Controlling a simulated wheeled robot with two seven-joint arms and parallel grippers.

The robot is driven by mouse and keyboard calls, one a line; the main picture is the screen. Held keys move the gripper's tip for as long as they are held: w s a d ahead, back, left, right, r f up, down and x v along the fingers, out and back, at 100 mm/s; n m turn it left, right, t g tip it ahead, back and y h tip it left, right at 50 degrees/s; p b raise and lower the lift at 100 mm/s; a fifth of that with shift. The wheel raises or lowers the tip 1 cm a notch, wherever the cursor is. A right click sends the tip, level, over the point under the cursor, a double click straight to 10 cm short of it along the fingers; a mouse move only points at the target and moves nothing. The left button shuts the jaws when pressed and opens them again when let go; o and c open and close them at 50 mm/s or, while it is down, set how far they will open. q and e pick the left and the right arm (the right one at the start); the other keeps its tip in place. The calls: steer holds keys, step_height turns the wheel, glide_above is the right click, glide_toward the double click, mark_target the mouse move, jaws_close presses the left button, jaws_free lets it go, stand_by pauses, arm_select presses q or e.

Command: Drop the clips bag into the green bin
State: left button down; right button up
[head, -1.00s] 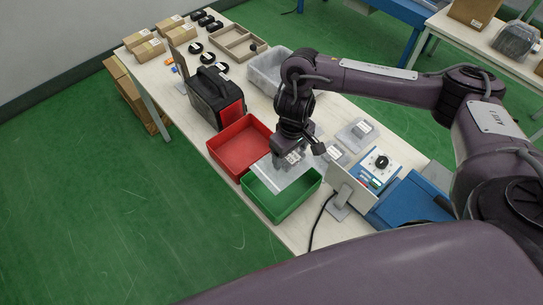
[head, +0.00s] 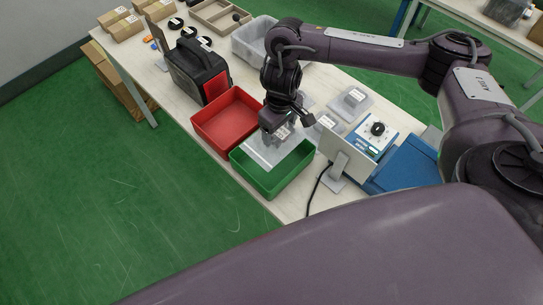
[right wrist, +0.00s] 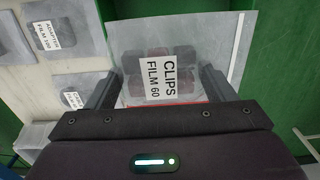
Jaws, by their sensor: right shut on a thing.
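The clips bag is a clear bag with a white label reading "CLIPS FILM 60"; it shows in the right wrist view (right wrist: 185,62) and in the head view (head: 266,150). My right gripper (head: 280,138) is shut on the bag, which lies between its two fingers in the right wrist view (right wrist: 158,88). The green bin (head: 270,189) stands at the table's front edge, and the bag hangs over it. Whether the bag touches the bin's rim I cannot tell. My left gripper is not in view.
A red bin (head: 226,120) adjoins the green bin on the left. To the right stand a grey panel on a stand (head: 346,158), a blue-and-white instrument (head: 373,134) and a blue case (head: 404,167). Other clear bags (head: 351,100) lie behind. A black-and-red power unit (head: 198,71) stands further left.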

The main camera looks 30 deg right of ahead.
steer(key=shift+r, duration=0.1)
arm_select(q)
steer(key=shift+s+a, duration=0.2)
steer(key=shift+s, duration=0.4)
arm_select(e)
steer(key=o, duration=1.1)
steer(key=shift+r, duration=0.1)
step_height(320, 180, up, 6)
steer(key=shift+w+r+p, duration=0.1)
steer(key=shift+p, duration=1.05)
steer(key=shift+r, duration=0.7)
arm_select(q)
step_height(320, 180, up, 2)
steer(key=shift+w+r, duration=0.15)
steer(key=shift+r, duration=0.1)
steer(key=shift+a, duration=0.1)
arm_select(e)
steer(key=shift+a+f, duration=0.1)
